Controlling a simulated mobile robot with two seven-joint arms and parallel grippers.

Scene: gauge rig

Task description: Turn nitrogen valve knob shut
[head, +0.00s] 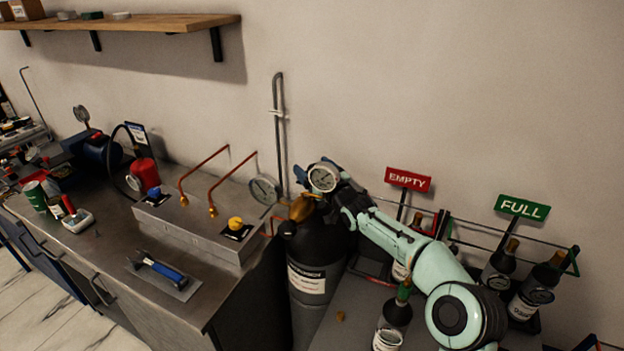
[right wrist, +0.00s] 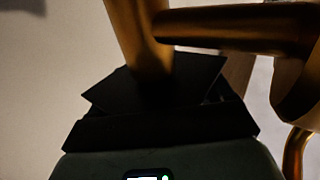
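A dark gas cylinder (head: 316,250) with a white label stands at the end of the bench. I cannot read the label clearly enough to say it is nitrogen. A brass valve (head: 302,208) sits on its top, and a round gauge (head: 323,177) shows above it. My right gripper (head: 340,188) is at the valve from the right, by the gauge. In the right wrist view, brass parts (right wrist: 235,25) are close up above the dark fingers (right wrist: 160,105). The valve knob is not clearly visible, and I cannot tell whether the fingers grip it. My left gripper is not in view.
The metal bench (head: 110,250) holds a box with copper pipes, a yellow knob (head: 235,224) and a blue knob (head: 154,191), and a blue-handled trowel (head: 163,270). Bottles stand by EMPTY (head: 408,180) and FULL (head: 523,208) signs on the right.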

